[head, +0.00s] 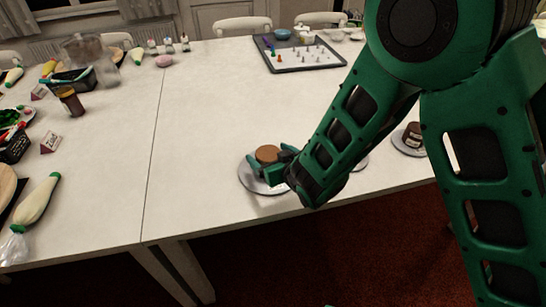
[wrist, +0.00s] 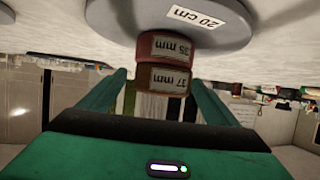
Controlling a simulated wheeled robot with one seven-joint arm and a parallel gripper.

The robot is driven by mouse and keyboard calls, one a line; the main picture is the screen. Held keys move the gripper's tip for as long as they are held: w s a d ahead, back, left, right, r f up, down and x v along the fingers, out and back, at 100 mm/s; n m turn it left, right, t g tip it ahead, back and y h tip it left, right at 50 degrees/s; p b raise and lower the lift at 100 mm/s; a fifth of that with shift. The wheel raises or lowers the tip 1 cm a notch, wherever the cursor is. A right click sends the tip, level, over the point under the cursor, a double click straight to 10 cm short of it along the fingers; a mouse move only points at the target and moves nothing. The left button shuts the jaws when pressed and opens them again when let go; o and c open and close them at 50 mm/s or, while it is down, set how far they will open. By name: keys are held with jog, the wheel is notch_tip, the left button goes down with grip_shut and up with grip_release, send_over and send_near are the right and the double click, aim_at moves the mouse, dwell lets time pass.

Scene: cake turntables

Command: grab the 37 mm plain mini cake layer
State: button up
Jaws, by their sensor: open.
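The 37 mm plain mini cake layer (wrist: 146,78) is brown with a white label. In the wrist view, which is upside down, it sits on a redder 35 mm layer (wrist: 146,46) on a grey turntable labelled 20 cm (wrist: 115,15). The head view shows the brown top of the stack (head: 267,153) on the turntable (head: 246,180). My gripper (wrist: 160,85) is open, with one finger on each side of the 37 mm layer. I cannot tell if either finger touches it. In the head view my gripper (head: 268,163) hides much of the stack.
A dark tray with small pieces (head: 300,55) lies at the back. A piping bag (head: 38,200) and other items line the left side. The table (head: 195,110) is clear left of and behind the turntable.

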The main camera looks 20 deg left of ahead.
jog(key=shift+w+a+f, duration=0.2)
jog(key=shift+w+a, duration=0.15)
jog(key=c, duration=1.2)
jog(key=shift+o, duration=0.2)
jog(key=shift+r, duration=0.15)
